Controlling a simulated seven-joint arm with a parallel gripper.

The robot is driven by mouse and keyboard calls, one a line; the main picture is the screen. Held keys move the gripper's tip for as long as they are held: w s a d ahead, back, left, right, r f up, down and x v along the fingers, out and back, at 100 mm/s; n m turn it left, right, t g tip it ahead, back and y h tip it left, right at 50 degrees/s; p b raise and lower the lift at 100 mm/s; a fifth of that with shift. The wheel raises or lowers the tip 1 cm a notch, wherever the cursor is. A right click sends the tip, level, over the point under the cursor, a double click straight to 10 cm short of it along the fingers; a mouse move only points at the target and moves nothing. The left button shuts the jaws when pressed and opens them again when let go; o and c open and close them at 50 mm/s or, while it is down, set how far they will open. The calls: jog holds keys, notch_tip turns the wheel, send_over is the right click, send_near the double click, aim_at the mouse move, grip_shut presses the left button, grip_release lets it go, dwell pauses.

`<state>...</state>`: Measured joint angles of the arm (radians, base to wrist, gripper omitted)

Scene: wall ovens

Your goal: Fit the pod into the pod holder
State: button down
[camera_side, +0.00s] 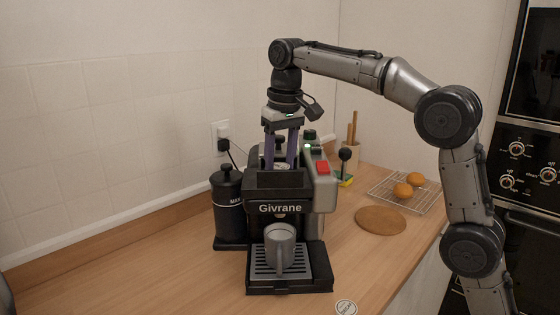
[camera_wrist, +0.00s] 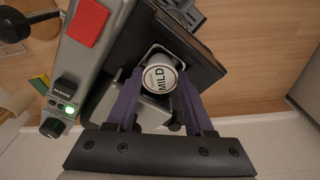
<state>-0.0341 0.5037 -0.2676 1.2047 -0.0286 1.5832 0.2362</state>
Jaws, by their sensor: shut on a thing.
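My gripper (camera_side: 280,163) points down into the top of the black coffee machine (camera_side: 281,209) marked Givrane. In the wrist view, its purple fingers (camera_wrist: 161,80) are shut on the pod (camera_wrist: 158,79), a round pod with a white lid reading MILD. The pod is at the pale-rimmed opening of the pod holder (camera_wrist: 151,51), in the machine's dark top. I cannot tell how deep it sits.
A grey mug (camera_side: 280,246) stands on the drip tray. A black canister (camera_side: 229,205) stands left of the machine. A white disc (camera_side: 346,307) lies at the counter's front. A round board (camera_side: 381,220) and a wire rack with oranges (camera_side: 403,190) are to the right.

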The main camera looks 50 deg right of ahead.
jog(key=shift+f, duration=0.15)
jog(key=c, duration=0.6)
grip_release()
jog(key=shift+o, duration=0.2)
jog(key=shift+s+a+r, duration=0.1)
jog(key=shift+s+r, duration=0.1)
jog(key=shift+r, duration=1.7)
jog(key=shift+s+r, duration=0.2)
jog(key=shift+r, duration=1.75)
jog(key=shift+s, duration=0.1)
